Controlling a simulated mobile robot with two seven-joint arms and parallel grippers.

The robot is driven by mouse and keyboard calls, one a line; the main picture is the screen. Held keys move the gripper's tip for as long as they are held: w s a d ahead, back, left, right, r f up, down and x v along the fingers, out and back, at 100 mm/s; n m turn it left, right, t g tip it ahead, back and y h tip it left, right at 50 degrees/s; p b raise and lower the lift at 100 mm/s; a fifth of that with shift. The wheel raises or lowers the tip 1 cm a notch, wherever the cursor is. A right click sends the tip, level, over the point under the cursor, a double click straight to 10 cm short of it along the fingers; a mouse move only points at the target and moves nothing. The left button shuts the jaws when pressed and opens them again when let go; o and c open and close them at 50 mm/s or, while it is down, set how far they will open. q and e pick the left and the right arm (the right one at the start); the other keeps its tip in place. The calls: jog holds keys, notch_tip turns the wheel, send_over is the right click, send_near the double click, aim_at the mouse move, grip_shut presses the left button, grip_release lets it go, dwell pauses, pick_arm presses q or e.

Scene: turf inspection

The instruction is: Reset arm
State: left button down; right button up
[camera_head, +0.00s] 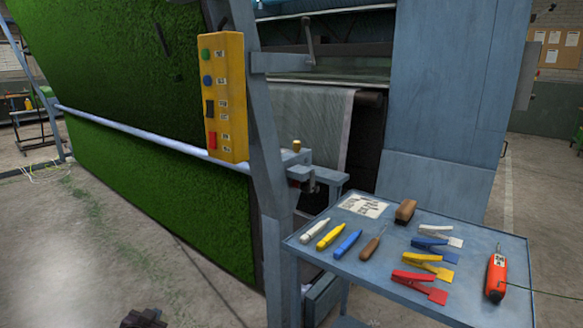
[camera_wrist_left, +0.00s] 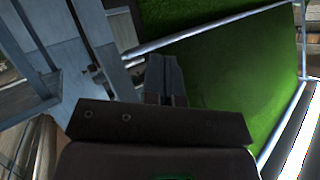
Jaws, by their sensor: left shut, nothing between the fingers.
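My left gripper (camera_head: 145,318) shows only as a small dark part at the bottom edge of the head view, over the concrete floor. It is well apart from the turf and the tool tray. In the left wrist view my left gripper (camera_wrist_left: 165,78) has its fingers together with nothing between them, pointing toward the machine frame and turf. My right gripper is not in view.
Green turf (camera_head: 165,200) hangs on the machine at left, with a rail across it. A yellow button box (camera_head: 224,97) hangs on the upright frame post (camera_head: 268,150). A blue tray (camera_head: 400,235) holds markers, clamps and tools at right. The floor at lower left is clear.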

pick_arm(q)
jog(key=s+d+f+g, duration=0.1)
jog(key=s+d+f, duration=0.15)
jog(key=s, duration=0.45)
jog(key=s+d+f+n+h, duration=0.1)
jog(key=s+f, duration=0.2)
jog(key=s, duration=0.5)
jog(key=s+d+f+g, duration=0.1)
jog(key=s+d+f, duration=0.15)
jog(key=s, duration=0.45)
jog(key=s+d+r+n+p, duration=0.1)
jog(key=s+d+r, duration=0.1)
jog(key=s, duration=1.3)
jog(key=shift+s+d+r+n+g+p, duration=0.15)
jog(key=shift+s+r+n+g+p, duration=0.2)
jog(key=shift+r, duration=0.35)
jog(key=shift+w, duration=0.1)
